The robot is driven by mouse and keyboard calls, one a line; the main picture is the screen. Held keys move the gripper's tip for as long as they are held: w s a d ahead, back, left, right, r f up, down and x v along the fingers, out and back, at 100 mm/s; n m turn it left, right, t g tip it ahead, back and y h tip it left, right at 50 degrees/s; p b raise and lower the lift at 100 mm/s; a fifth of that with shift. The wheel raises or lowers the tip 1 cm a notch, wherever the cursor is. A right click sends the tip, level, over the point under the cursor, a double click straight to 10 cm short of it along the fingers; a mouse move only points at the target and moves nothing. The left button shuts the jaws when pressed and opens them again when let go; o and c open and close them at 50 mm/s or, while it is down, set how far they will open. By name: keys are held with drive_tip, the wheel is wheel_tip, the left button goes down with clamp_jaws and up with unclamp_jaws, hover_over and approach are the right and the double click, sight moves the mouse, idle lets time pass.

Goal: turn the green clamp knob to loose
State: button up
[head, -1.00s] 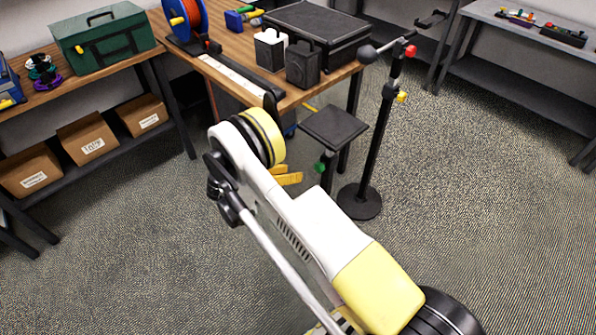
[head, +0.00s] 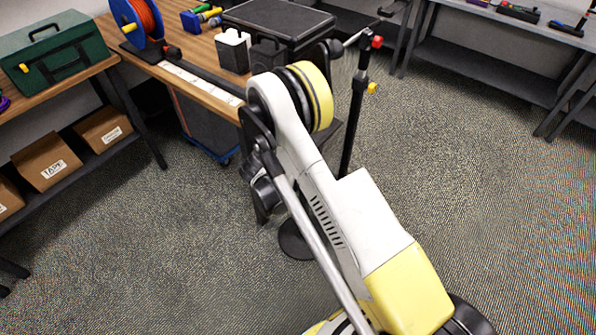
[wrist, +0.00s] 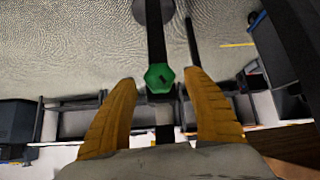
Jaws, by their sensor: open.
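The green clamp knob (wrist: 160,78) shows in the wrist view, on a dark post (wrist: 156,35). It sits between the tips of the two yellow fingers of my gripper (wrist: 160,80), which is open. A small gap shows on each side of the knob; whether the fingers reach its depth is hard to tell. A dark mark shows on the knob's face. In the head view my arm hides the knob and my gripper.
A black stand with a red knob (head: 377,42) and a yellow knob (head: 373,88) rises just behind my arm. The workbench (head: 208,92) with a cable reel (head: 138,20) and a black case (head: 280,30) is at the back. Open carpet lies to the right.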

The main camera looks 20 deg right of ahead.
drive_tip(key=shift+x, duration=1.05)
drive_tip(key=shift+c, duration=0.5)
drive_tip(key=c, duration=1.1)
drive_tip(key=shift+c, duration=0.2)
drive_tip(key=shift+n+g+h, duration=1.3)
drive_tip(key=shift+g+h, duration=0.2)
drive_tip(key=shift+g, duration=0.3)
